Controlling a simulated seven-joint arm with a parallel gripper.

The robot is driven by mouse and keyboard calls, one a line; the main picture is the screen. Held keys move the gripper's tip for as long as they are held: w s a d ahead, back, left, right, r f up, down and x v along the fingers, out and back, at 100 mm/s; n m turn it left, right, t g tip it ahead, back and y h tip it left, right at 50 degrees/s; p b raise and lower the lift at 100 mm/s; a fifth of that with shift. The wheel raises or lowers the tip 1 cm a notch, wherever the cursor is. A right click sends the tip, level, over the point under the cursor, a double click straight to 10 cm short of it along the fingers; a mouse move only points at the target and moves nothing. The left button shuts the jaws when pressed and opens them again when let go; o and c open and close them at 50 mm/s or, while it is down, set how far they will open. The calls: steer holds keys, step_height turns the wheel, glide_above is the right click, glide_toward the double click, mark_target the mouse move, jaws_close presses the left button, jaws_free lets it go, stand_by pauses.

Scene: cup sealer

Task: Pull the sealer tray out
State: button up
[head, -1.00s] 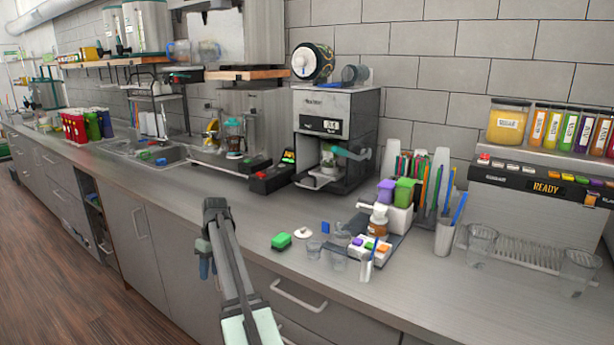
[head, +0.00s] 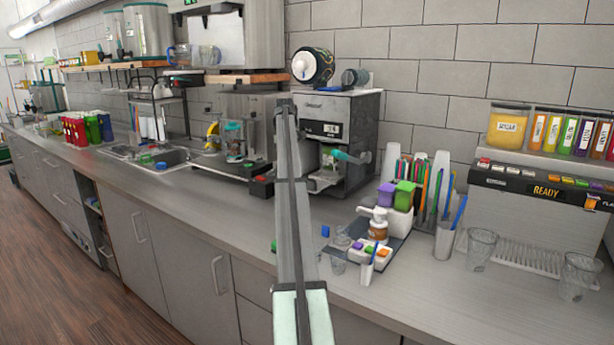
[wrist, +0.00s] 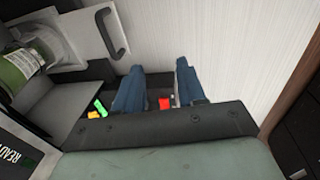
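The grey machine with a film roll on top, which looks like the sealer (head: 328,110), stands at the back of the counter in the head view. A teal handle (head: 350,157) sticks out at its right front. In the wrist view a pale grey panel (wrist: 85,38) carries a dark bar handle (wrist: 121,38); I cannot tell for sure if this is the sealer tray. My gripper (wrist: 159,66) shows two blue fingers apart with nothing between the tips, to the right of that handle. In the head view my arm hides the gripper.
A dispenser bottle (head: 378,228) and glasses (head: 481,248) stand at right.

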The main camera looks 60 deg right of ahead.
step_height(320, 180, up, 4)
glide_above(307, 179)
steer(key=a, duration=0.3)
steer(key=shift+h, duration=0.3)
steer(key=d+f, duration=0.1)
steer(key=f, duration=0.3)
steer(key=d+f, duration=0.1)
steer(key=f, duration=0.4)
steer(key=d+f, duration=0.1)
steer(key=f, duration=0.3)
steer(key=shift+f, duration=0.3)
steer(key=shift+c, duration=0.5)
jaws_close()
